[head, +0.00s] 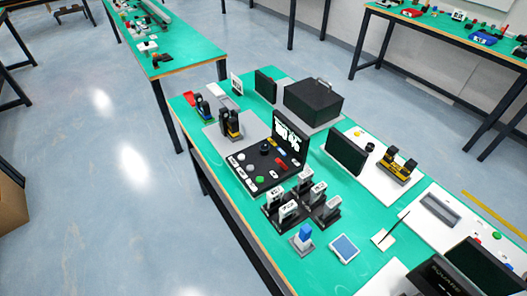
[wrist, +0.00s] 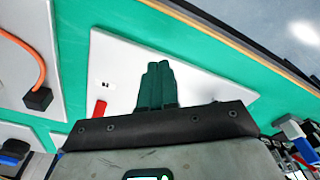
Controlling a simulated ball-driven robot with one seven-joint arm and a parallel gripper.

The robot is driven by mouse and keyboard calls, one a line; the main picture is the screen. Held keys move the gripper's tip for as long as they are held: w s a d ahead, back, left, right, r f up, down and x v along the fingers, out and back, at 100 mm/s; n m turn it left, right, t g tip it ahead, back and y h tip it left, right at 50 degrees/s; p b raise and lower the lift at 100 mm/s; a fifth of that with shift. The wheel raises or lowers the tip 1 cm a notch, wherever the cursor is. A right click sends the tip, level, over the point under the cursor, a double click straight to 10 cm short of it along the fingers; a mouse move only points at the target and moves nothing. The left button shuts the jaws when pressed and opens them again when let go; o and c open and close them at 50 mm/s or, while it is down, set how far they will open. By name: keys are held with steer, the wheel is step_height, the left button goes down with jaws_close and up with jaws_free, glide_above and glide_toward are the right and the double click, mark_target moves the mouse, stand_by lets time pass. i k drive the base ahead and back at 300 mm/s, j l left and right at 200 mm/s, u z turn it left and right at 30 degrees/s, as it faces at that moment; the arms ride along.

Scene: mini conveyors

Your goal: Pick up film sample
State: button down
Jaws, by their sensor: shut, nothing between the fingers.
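I cannot tell for sure which thing is the film sample. A small flat blue panel with a pale rim (head: 344,248) lies on the green table in the head view. A blue block (head: 305,232) stands on a small grey base to its left. In the wrist view my gripper (wrist: 157,68) has its dark green fingers together, with nothing between them. They show in front of a white board (wrist: 118,55), and I cannot tell the gap to it.
Near the fingers are a red piece (wrist: 100,109) and a black box (wrist: 38,98) with an orange cable. The head view's table holds a black control panel (head: 262,172), a black case (head: 313,102) and several upright modules (head: 290,210). Open floor (head: 90,180) lies left.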

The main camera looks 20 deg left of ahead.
mark_target(318, 191)
steer(key=i+j+u, duration=0.35)
steer(key=j, duration=0.15)
steer(key=i+j+u, duration=0.35)
steer(key=i+l+u, duration=0.1)
steer(key=i+u, duration=0.2)
